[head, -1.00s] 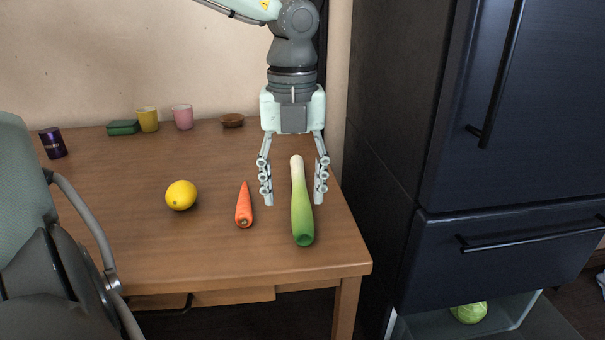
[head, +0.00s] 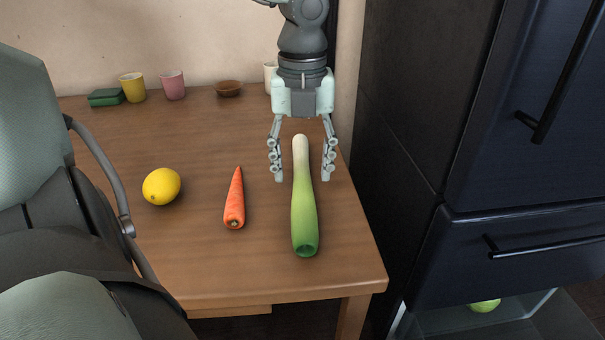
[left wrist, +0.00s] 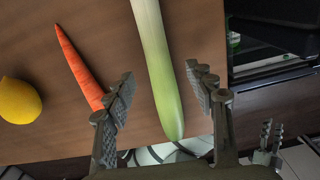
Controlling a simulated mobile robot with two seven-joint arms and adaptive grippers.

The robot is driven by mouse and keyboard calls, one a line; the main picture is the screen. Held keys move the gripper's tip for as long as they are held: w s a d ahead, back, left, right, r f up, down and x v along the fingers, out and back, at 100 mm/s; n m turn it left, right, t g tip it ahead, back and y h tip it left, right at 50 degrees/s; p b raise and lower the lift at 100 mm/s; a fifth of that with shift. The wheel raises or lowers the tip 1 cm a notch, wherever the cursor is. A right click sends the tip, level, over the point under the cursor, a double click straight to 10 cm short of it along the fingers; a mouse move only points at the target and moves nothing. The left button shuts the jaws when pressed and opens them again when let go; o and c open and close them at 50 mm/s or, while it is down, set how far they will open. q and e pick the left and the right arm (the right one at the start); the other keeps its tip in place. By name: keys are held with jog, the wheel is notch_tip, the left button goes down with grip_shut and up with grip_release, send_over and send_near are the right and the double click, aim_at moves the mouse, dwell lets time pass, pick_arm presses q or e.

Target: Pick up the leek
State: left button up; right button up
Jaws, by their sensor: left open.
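The leek (head: 304,205) lies on the wooden table, white end toward the back and green end toward the front edge. It also shows in the left wrist view (left wrist: 158,65). My left gripper (head: 304,176) points down over the leek's paler half. It is open and empty, with one finger on each side of the leek. In the left wrist view its fingers (left wrist: 163,92) also straddle the leek with gaps on both sides. I cannot tell how far the fingertips are above the table. My right gripper (left wrist: 267,136) shows small at the lower right of the wrist view, its fingers apart.
A carrot (head: 235,200) lies left of the leek, and a lemon (head: 161,187) farther left. Cups, a green sponge (head: 105,97) and a brown bowl (head: 228,88) stand at the back. The dark fridge (head: 510,190) rises right of the table (head: 250,275).

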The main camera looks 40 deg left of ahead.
pick_arm(q)
jog(key=shift+f, duration=1.5)
jog(key=shift+c, duration=0.6)
grip_shut()
